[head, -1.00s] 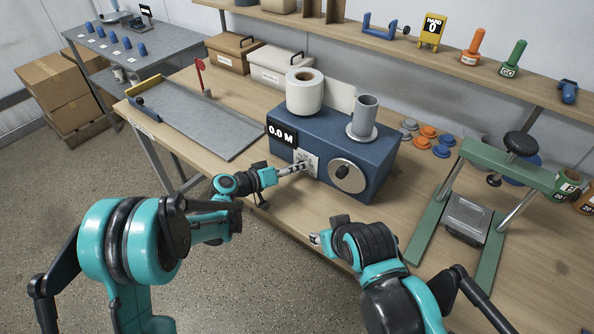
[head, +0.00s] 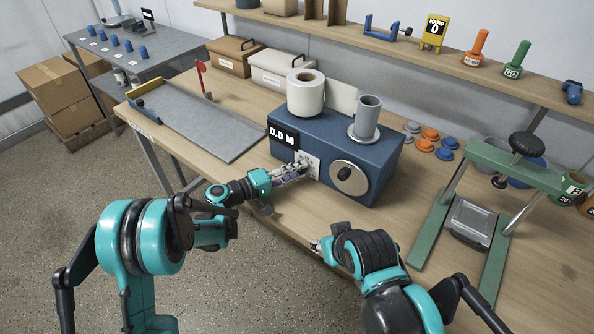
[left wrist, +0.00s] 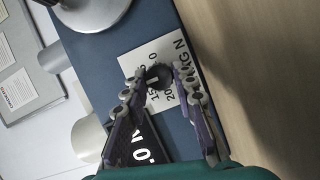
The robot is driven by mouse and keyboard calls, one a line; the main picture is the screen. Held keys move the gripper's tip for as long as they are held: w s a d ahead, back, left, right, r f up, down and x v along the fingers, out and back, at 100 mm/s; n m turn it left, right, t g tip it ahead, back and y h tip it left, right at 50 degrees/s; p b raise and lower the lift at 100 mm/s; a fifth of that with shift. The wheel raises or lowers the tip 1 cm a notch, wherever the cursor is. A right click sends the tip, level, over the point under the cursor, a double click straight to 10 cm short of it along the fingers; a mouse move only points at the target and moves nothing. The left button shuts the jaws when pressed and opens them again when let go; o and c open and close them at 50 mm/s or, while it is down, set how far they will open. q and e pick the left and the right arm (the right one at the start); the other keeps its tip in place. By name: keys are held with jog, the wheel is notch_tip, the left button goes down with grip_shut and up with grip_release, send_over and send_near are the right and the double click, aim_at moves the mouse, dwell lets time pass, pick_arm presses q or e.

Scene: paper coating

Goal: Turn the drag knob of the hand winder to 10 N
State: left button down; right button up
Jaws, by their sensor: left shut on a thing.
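The blue hand winder (head: 330,135) stands on the bench with a white paper roll on top and a 0.0 M display on its front. Its white dial plate (left wrist: 138,60) is on the front face, with numbers around a small black drag knob (left wrist: 159,77). My left gripper (head: 303,168) is at this plate, and in the left wrist view its fingers are shut on the knob from both sides. The knob's pointer is too dark to read, and the fingers cover part of the scale. My right gripper (head: 318,246) is low by the bench's front edge, away from the winder.
A round crank disc (head: 348,178) sits right of the plate on the winder's front. A green frame press (head: 480,200) stands to the right. Grey, orange and blue caps (head: 430,134) lie behind. A long grey tray (head: 195,120) lies to the left.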

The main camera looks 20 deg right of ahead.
dwell(0.4)
pick_arm(q)
jog(key=c, duration=1.2)
grip_release()
jog(key=v, duration=1.2)
